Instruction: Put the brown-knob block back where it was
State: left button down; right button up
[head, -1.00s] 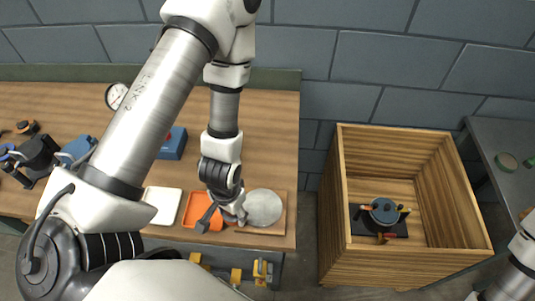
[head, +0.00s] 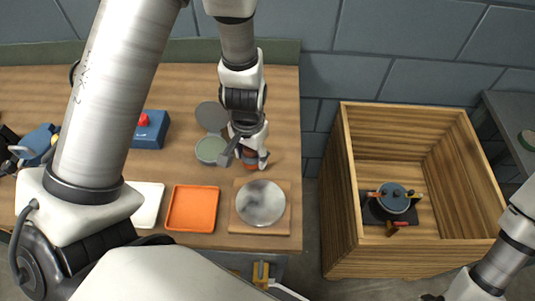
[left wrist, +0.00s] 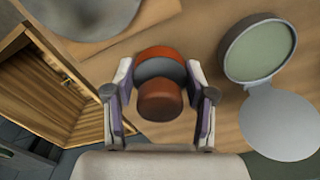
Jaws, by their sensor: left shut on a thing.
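The brown-knob block (left wrist: 160,90) has an orange-red base, a grey middle and a round brown knob. My left gripper (left wrist: 158,102) is shut on it, with one finger on each side. In the head view my left gripper (head: 249,158) is over the back right part of the table, right of an open round case. The block's orange-red side (head: 250,160) shows between the fingers. I cannot tell whether its base touches the table. My right arm shows at the lower right of the head view, but its gripper is out of view.
The round case has a green inside (head: 209,150) and a grey lid (head: 212,116). In front are an orange tray (head: 192,208), a white tray (head: 148,204) and a board (head: 242,226) with a grey disc (head: 261,203). A wooden crate (head: 348,235) stands right, beyond the table edge.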

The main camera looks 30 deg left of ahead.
pick_arm(q)
jog(key=p, duration=0.2)
send_over(268, 150)
jog(key=s, duration=0.2)
jog(key=shift+w+d, duration=0.1)
jog(key=shift+d, duration=0.25)
notch_tip(268, 150, down, 4)
jog(key=shift+w+r, duration=0.1)
jog(key=shift+r, duration=0.1)
jog(key=shift+w+f, duration=0.1)
jog(key=shift+f, duration=0.2)
jog(key=shift+c, duration=1.9)
grip_release()
jog(key=shift+r, duration=0.2)
jog(key=shift+r, duration=0.25)
notch_tip(268, 150, up, 12)
jog(key=shift+f+b, duration=0.25)
jog(key=shift+b, duration=0.15)
